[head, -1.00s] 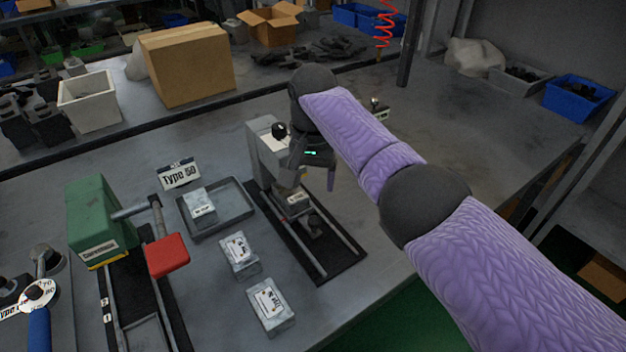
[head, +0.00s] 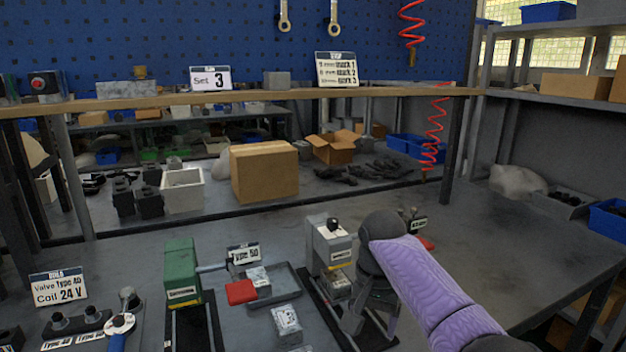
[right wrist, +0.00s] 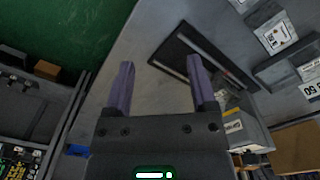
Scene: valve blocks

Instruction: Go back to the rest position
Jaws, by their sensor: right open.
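My right gripper (head: 372,322) is open and empty. It hangs in front of and to the right of the grey press (head: 330,246), over its dark rail base. In the right wrist view its two fingers (right wrist: 160,88) stand apart with nothing between them. A metal valve block (head: 338,284) sits on the press's rails, partly hidden beside the gripper. Another block (head: 259,280) lies in the grey tray (head: 290,284). A third block (head: 286,322) lies on the table in front of the tray. My left gripper is not in view.
A wooden shelf (head: 260,101) with signs crosses above the table's back. A cardboard box (head: 264,172) stands behind. The table right of my arm is mostly clear.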

